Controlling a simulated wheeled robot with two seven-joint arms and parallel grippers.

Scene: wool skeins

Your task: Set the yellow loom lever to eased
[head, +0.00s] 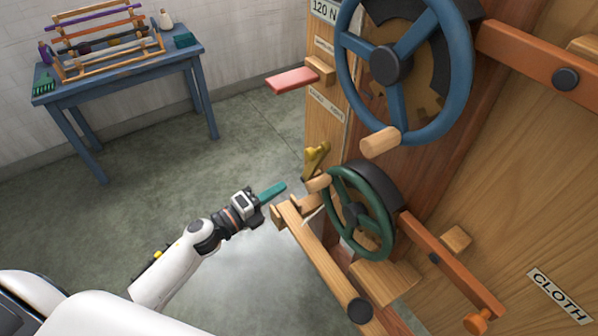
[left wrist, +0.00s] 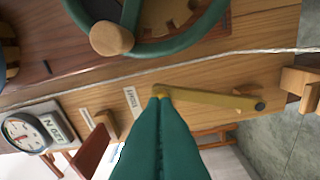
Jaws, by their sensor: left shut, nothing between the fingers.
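The yellow loom lever (head: 316,158) is on the wooden upright of the loom, left of the small green wheel. In the left wrist view the lever (left wrist: 215,101) runs from a dark pivot bolt at the right to an end near the middle. My left gripper (head: 284,187) has teal fingers that are shut and empty, left of and below the lever. In the left wrist view my fingertips (left wrist: 160,98) line up with the lever's free end; I cannot tell whether they touch. A small label (left wrist: 130,97) sits beside that end, its word too small to read surely. My right gripper is not in view.
A green wheel (head: 391,248) and a big blue wheel (head: 464,55) with wooden handles stand close by. A wooden beam (head: 322,258) juts out below the lever, and a pink paddle (head: 292,80) above. A blue table (head: 130,69) stands far left. The floor between is clear.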

